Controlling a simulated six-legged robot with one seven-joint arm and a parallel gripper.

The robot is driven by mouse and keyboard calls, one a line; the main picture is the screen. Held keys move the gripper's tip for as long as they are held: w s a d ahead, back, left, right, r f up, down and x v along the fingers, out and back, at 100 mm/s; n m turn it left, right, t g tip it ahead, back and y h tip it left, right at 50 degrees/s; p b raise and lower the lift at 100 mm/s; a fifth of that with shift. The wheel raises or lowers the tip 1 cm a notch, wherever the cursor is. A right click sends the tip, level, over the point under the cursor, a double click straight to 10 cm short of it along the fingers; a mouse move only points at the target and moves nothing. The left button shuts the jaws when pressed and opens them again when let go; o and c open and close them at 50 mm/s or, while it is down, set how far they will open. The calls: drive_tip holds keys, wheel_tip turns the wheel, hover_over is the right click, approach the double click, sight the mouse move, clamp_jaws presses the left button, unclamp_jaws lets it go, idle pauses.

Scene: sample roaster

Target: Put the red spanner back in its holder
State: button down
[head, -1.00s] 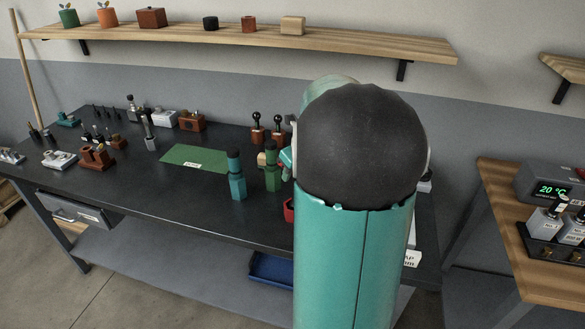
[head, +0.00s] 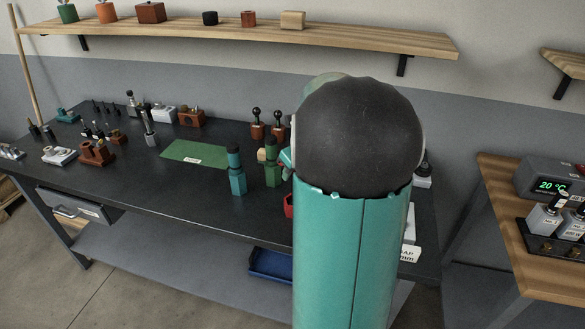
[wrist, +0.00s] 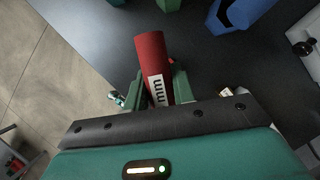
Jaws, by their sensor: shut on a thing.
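The red spanner (wrist: 152,65) is in the wrist view, with a white label reading "mm" on its side. My gripper (wrist: 157,85) is shut on it, with a green finger on either side. Its far end points to the top of the wrist view, over the dark bench. In the head view my arm hides the gripper. A bit of red (head: 288,205) shows at the arm's left edge; I cannot tell whether it is the spanner. I cannot make out which thing is the spanner's holder.
A teal tool (head: 237,172) and a green tool (head: 271,165) stand upright on the dark bench (head: 180,185). A green mat (head: 197,151) lies behind them. In the wrist view a blue piece (wrist: 240,12) lies beyond the spanner. A blue tray (head: 270,266) sits on the lower shelf.

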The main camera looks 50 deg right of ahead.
drive_tip(key=shift+f, duration=0.75)
drive_tip(key=c, duration=1.1)
unclamp_jaws()
drive_tip(key=v, duration=1.4)
drive_tip(key=shift+w, duration=0.1)
drive_tip(key=shift+f, duration=0.1)
